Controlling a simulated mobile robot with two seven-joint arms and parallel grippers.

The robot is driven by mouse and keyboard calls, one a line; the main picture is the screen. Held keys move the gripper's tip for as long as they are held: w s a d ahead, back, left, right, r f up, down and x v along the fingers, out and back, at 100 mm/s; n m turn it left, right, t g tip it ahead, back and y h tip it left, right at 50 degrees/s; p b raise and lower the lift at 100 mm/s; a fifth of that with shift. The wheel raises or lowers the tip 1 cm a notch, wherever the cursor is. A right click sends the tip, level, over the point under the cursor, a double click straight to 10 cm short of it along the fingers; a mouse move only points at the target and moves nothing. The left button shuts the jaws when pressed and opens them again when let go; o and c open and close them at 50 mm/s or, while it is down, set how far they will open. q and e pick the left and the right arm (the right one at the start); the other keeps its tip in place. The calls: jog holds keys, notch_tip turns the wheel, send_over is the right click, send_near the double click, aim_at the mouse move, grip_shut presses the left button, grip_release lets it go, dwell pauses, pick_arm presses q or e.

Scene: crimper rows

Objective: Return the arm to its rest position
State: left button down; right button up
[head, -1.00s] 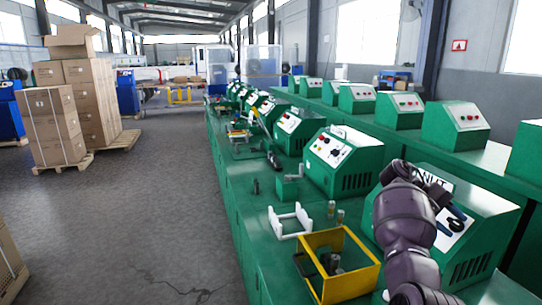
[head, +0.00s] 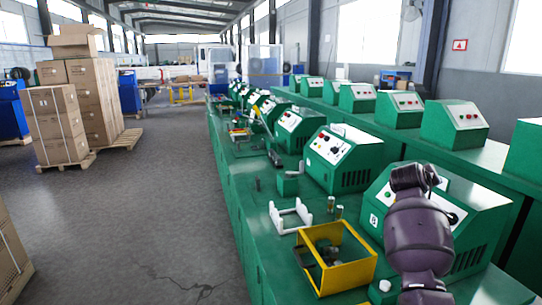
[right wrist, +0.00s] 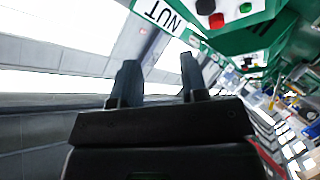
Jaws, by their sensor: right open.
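My right arm (head: 418,235) comes up from the bottom right of the head view, in front of a green crimper machine (head: 475,240). Its gripper is mostly hidden behind my own arm in that view. In the right wrist view my right gripper (right wrist: 158,82) shows two dark fingers standing apart with nothing between them. My left gripper is not in the head view.
A yellow open-frame box (head: 350,276) with metal parts sits on the green bench, left of my right arm. A white bracket (head: 290,218) stands behind it. More green machines (head: 340,160) line the bench. The floor aisle (head: 130,220) on the left is clear.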

jog(key=s+a+f+n+t+y, duration=0.1)
jog(key=s+a+f+t+y, duration=0.3)
jog(key=s+a+f, duration=0.35)
jog(key=s+a+f+n+t+y, duration=0.1)
jog(key=s+a+f+t+y, duration=0.3)
jog(key=s+f, duration=0.55)
jog(key=s+a+f+g+y, duration=0.1)
jog(key=s+f+g, duration=0.2)
jog(key=s+f, duration=0.7)
jog(key=s+a+f+g, duration=0.1)
jog(key=s+f+g, duration=0.2)
jog(key=s+f, duration=0.6)
jog(key=s, duration=0.9)
jog(key=shift+a+f+m+y, duration=0.4)
